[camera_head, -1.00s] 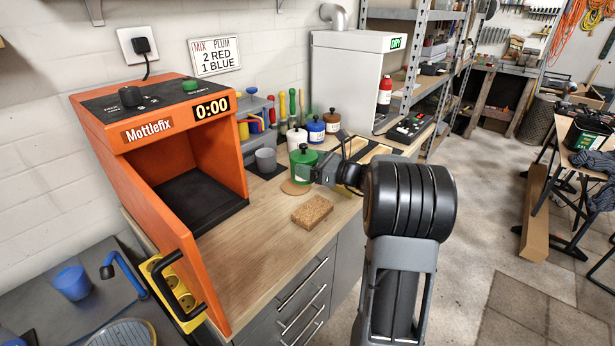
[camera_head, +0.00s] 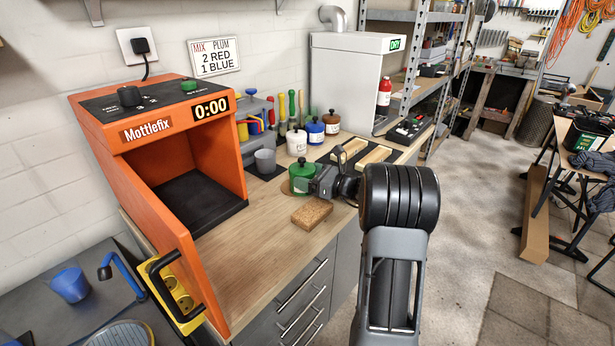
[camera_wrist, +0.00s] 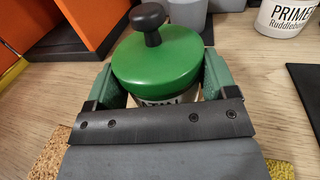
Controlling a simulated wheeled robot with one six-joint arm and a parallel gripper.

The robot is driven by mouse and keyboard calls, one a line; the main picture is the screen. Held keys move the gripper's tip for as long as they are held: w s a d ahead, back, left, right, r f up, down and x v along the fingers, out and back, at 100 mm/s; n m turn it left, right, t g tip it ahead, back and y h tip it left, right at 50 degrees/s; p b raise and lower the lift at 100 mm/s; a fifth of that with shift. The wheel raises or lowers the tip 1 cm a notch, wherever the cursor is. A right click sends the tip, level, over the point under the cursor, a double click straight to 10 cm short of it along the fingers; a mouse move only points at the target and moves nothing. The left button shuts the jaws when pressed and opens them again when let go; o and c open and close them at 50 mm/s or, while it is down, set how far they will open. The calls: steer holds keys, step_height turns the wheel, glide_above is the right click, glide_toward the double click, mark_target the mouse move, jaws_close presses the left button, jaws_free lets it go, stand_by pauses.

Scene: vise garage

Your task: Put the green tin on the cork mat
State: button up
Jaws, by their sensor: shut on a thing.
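The green tin (camera_head: 302,178), with a domed green lid and a black knob, stands upright on or just above the wooden worktop, right of the orange cabinet. In the wrist view its lid (camera_wrist: 156,62) fills the middle, with a pale label partly showing below. My gripper (camera_head: 316,182) is shut on the tin, its green-padded fingers on either side. A brown cork-like block (camera_head: 312,211) lies just in front.
The orange cabinet (camera_head: 160,135) stands open to the left. A grey cup (camera_head: 265,161) is behind the tin. White, blue and brown-lidded tins (camera_head: 297,142) stand farther back. A yellow rough-textured thing (camera_wrist: 283,168) shows at the wrist view's lower right. The worktop's front left is clear.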

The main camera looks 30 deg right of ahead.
steer(key=shift+f, duration=0.1)
steer(key=o, duration=1.1)
steer(key=shift+o, duration=0.2)
steer(key=shift+s+d, duration=0.1)
steer(key=v, duration=1.1)
steer(key=shift+s+d, duration=0.25)
steer(key=shift+s, duration=0.05)
steer(key=shift+a, duration=0.1)
